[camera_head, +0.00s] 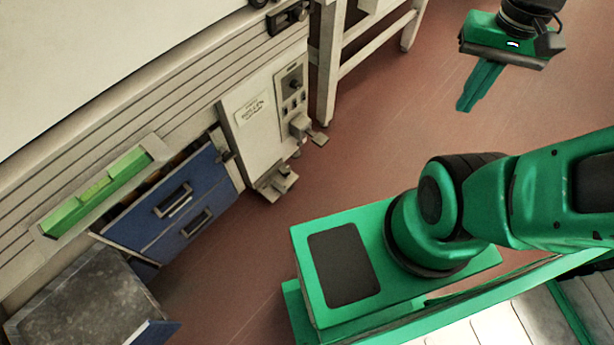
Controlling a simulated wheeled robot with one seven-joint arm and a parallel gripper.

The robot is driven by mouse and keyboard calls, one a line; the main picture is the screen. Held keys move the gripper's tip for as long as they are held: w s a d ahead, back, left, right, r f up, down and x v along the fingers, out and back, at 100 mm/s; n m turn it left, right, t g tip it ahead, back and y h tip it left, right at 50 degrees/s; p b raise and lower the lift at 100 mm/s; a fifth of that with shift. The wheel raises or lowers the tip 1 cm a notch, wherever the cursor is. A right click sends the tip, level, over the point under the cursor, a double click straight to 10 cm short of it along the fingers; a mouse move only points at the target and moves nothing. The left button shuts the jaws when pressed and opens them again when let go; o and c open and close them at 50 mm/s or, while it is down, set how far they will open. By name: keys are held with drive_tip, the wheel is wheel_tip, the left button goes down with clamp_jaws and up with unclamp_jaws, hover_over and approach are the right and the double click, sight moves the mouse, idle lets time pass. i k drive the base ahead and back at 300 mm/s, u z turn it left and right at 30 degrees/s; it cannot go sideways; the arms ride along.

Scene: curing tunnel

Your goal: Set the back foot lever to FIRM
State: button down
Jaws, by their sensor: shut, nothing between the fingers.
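Two foot levers stick out low on the cream control cabinet (258,125). One lever (318,138) is at the cabinet's right side, by the bench leg. The other lever (277,183) is at its lower front, close to the floor. Their setting marks are too small to read, and I cannot tell which one is the back lever. My gripper (466,108) is at the upper right, over the red floor, with its green fingers together and nothing held. It is well apart from both levers.
Blue drawers (175,203) and a green-lit slot (97,188) lie left of the cabinet. A pale bench frame (326,70) stands behind it. A dark grey block (82,300) is at the lower left. The red floor (385,125) between gripper and cabinet is clear.

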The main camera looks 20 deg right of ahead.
sight(275, 185)
drive_tip(key=z, duration=1)
drive_tip(key=k, duration=0.65)
drive_tip(key=u, duration=1.45)
drive_tip(key=i, duration=0.95)
drive_tip(key=z, duration=0.05)
